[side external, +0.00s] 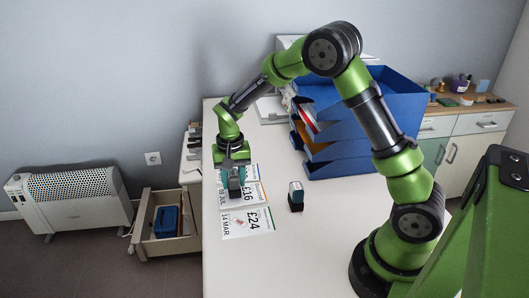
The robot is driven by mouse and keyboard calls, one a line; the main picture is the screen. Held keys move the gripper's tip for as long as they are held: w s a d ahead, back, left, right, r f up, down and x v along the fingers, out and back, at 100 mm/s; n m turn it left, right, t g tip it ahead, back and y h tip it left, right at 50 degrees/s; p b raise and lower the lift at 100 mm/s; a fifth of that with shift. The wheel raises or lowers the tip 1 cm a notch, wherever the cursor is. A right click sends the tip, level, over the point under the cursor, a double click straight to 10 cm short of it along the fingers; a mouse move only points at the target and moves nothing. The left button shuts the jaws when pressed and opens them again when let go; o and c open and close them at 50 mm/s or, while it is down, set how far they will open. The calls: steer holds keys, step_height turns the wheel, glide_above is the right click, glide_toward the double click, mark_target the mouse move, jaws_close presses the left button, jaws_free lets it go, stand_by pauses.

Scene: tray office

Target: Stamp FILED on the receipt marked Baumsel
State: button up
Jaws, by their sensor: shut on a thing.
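Several printed receipts lie in a row at the table's left side. The front receipt (247,223) reads £24 and 14 MAR. The one behind it (252,192) reads £16 and 09 JUL and is partly covered by my gripper. A further receipt (253,172) shows only its right edge. The name Baumsel cannot be read on any of them. My gripper (235,178) points down over the rear receipts, shut on a dark stamp (235,190). Whether the stamp touches paper cannot be told. A second stamp (296,198), dark with a pale blue top, stands upright right of the receipts.
A stack of blue trays (345,155) with papers stands at the back right. The white table (290,250) is clear in front. An open drawer (165,220) with a blue box and a heater (70,200) are at the left, off the table.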

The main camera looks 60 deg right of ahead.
steer(key=shift+f, duration=0.5)
stand_by(0.8)
steer(key=shift+r, duration=3.55)
